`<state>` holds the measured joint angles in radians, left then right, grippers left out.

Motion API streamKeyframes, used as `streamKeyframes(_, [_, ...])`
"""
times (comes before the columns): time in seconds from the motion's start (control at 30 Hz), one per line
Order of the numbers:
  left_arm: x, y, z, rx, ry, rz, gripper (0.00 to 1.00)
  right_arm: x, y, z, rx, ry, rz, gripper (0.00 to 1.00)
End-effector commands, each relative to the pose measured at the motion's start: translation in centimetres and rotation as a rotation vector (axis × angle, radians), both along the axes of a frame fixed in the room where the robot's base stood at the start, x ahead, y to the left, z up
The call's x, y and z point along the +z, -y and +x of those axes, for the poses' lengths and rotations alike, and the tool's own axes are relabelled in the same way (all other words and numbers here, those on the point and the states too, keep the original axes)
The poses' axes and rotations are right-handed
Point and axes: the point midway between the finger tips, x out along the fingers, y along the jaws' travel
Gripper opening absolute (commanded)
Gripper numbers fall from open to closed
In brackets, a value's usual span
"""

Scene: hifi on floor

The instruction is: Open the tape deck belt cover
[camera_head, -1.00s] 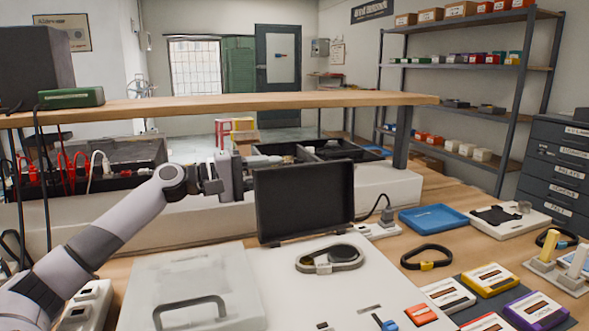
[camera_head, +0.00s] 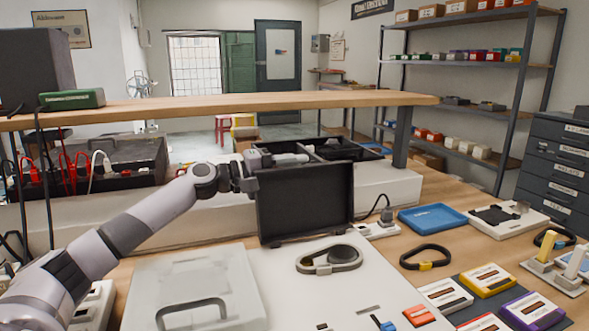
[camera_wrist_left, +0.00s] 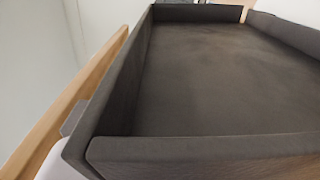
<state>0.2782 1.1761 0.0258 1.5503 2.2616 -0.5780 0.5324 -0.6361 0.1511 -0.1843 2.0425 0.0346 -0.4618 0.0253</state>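The belt cover (camera_head: 305,205) is a dark shallow panel with a raised rim. It stands upright on the pale tape deck (camera_head: 285,300), at the deck's far edge, in the head view. My left gripper (camera_head: 256,170) is at the cover's upper left corner. Its fingertips are partly hidden there, and I cannot tell whether it touches the cover. In the left wrist view a dark rimmed panel (camera_wrist_left: 230,80), apparently the cover, fills most of the picture; no fingers show clearly. My right gripper is not in view.
A wooden shelf (camera_head: 200,108) crosses above the arm. Behind the cover are open dark trays (camera_head: 330,149). Cassettes (camera_head: 487,280), a second belt (camera_head: 427,257) and a blue tray (camera_head: 432,218) lie at right.

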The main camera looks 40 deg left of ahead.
Motion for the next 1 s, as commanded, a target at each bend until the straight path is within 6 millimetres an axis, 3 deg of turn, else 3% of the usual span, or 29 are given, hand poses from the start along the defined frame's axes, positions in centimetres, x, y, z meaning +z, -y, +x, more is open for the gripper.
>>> streamKeyframes(0.17, [0.0,0.0,0.0,0.0,0.0,0.0,0.33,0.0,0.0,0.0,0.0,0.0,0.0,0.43])
streamKeyframes(0.27, [0.0,0.0,0.0,0.0,0.0,0.0,0.0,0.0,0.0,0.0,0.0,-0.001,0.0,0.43])
streamKeyframes(0.47, [-0.1,0.1,0.0,-0.002,-0.002,0.0,0.0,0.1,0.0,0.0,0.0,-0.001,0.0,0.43])
streamKeyframes(0.67, [0.7,1.6,-0.7,-0.007,0.0,0.01,0.0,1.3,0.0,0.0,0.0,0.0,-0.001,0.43])
streamKeyframes(1.0, [1.0,2.7,-1.4,-0.005,0.044,0.099,0.0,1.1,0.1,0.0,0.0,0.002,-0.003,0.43])
